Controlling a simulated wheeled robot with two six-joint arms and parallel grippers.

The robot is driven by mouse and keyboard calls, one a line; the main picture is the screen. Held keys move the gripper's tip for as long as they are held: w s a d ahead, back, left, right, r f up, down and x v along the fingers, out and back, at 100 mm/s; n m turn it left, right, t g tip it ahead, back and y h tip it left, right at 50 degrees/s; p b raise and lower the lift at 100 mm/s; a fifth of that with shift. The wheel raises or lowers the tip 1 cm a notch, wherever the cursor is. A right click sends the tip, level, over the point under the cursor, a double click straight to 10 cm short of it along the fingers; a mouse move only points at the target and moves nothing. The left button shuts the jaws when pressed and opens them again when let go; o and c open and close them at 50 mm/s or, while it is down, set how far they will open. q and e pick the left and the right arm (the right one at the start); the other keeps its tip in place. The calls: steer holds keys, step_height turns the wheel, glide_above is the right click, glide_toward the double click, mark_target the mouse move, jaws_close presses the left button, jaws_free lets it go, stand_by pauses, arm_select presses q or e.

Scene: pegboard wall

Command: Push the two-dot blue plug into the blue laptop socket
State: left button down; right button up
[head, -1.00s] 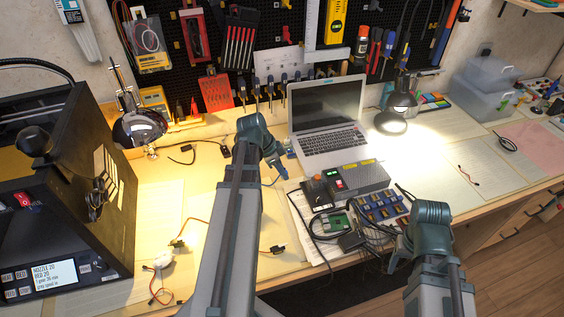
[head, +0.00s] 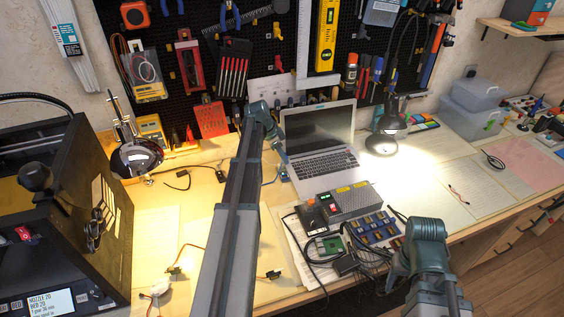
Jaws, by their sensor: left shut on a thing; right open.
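The open silver laptop (head: 320,162) stands at the back of the bench, its screen facing me. My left gripper (head: 280,158) points down beside the laptop's left edge. It is shut on a small blue plug (head: 284,174), and a thin blue cable (head: 269,183) trails from there to the left. The plug's dots are too small to read. The blue socket cannot be made out, nor whether the plug touches it. My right gripper (head: 400,272) is open at the bench's front edge, right of the cables; its fingertips are partly hidden by its wrist.
A grey box with lit buttons (head: 350,202) and a rack of blue connectors (head: 375,230) stand in front of the laptop. A green circuit board (head: 328,244) and black cables lie nearby. A desk lamp (head: 383,143) stands right of the laptop.

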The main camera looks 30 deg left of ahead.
arm_select(q)
steer(key=b, duration=0.5)
glide_above(287, 177)
steer(key=s+a, duration=0.1)
steer(key=shift+s+f, duration=0.1)
steer(key=shift+f, duration=2.7)
steer(key=shift+f+b, duration=0.9)
steer(key=shift+b, duration=0.2)
steer(key=c, duration=0.8)
jaws_free()
steer(key=shift+o, duration=0.2)
steer(key=shift+r, duration=0.2)
steer(key=shift+r+p, duration=2.45)
steer(key=shift+p, duration=0.2)
steer(key=shift+f, duration=0.1)
